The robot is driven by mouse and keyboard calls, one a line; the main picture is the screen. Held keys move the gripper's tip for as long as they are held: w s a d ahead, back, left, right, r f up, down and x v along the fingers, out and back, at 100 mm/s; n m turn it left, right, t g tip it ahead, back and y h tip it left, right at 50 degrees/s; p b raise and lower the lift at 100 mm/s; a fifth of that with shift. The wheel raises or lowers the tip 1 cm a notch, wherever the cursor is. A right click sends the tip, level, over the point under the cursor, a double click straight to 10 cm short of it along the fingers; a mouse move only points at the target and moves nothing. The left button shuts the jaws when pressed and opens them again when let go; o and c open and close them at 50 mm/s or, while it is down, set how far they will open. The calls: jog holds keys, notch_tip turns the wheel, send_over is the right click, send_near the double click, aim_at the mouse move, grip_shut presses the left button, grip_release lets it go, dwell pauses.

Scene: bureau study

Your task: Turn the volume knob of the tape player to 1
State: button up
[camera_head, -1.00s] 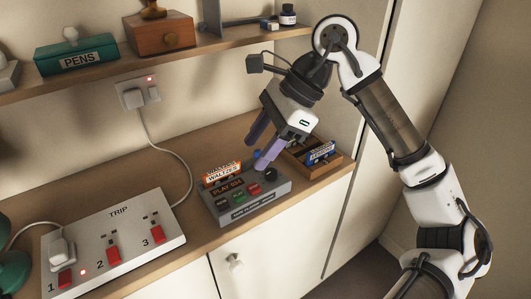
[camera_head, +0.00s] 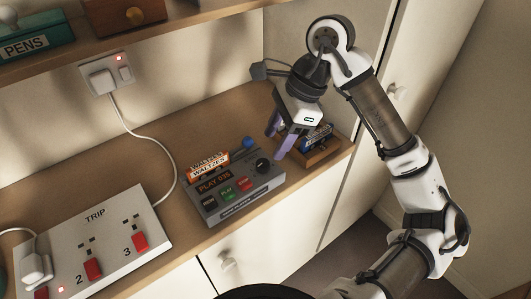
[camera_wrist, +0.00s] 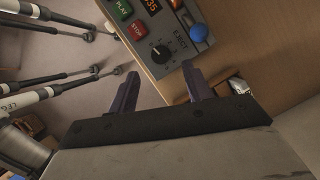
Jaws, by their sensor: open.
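The grey tape player (camera_head: 245,203) stands on the wooden counter, with a display, several coloured buttons and a cassette labelled WALTZES at its back. Its black volume knob (camera_head: 263,165) is at the right end of its top. My gripper (camera_head: 277,139) is open and empty, to the right of the tape player and apart from the knob. Its purple fingers (camera_wrist: 160,90) show in the wrist view.
A wooden tray (camera_head: 322,155) with cassettes stands right of the tape player, close to my gripper. A white TRIP switch panel (camera_head: 115,235) lies to the left. A wall socket (camera_head: 106,77) with a cable is behind, under the shelf (camera_head: 200,15).

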aim_at(264, 163)
jog(key=shift+p+x, duration=0.55)
jog(key=shift+x, duration=2.6)
jog(key=c, duration=1)
jog(key=shift+f+b, duration=0.1)
jog(key=shift+b, duration=0.2)
jog(key=shift+f+b, duration=0.1)
jog(key=shift+b, duration=0.25)
